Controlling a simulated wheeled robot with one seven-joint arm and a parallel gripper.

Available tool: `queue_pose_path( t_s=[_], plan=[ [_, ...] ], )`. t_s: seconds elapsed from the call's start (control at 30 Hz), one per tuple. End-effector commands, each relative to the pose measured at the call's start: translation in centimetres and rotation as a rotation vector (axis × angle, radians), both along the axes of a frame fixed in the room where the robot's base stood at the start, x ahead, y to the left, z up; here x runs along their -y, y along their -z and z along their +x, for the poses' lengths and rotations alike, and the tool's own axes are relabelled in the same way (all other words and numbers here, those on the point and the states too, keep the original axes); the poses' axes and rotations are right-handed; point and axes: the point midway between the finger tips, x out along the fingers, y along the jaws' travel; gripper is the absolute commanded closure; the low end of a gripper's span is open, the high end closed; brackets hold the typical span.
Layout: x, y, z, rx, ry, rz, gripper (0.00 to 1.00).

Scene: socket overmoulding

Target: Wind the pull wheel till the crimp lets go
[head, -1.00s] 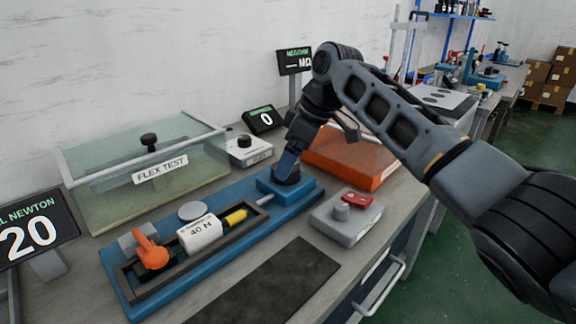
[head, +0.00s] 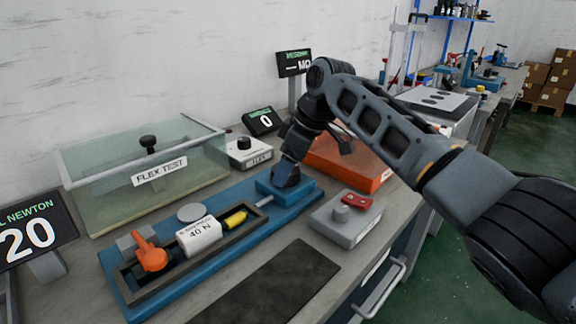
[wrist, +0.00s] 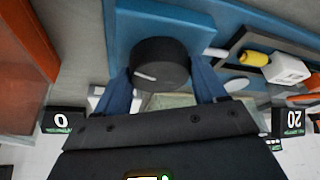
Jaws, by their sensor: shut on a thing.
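The pull wheel is a black round knob with a white mark (wrist: 160,64), on the blue block at the right end of the blue pull rig (head: 225,215). My gripper (head: 286,174) comes down over it and is shut on it; in the wrist view a blue finger stands on each side. In the head view the fingers hide most of the wheel. A thin rod runs from the block to a yellow piece (head: 235,218), beside a white block marked 40 N (head: 199,235). An orange clamp lever (head: 150,254) is at the left end. A display (head: 28,238) reads 20 newton.
A clear flex test cover (head: 140,175) stands behind the rig. A grey box with a red switch (head: 345,220) is in front of the wheel, and an orange case (head: 345,160) is at its right. A dark mat (head: 270,285) lies clear in front.

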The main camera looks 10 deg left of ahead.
Motion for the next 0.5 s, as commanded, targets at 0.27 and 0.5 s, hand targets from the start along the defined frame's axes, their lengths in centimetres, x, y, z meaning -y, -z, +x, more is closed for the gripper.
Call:
queue_pose_path(
  t_s=[0.27, 0.5],
  plan=[
    [-0.03, -0.08, -0.04, -0.001, 0.006, 0.0, 0.6],
    [-0.08, -0.38, -0.15, -0.002, 0.082, 0.002, 0.6]
  ],
)
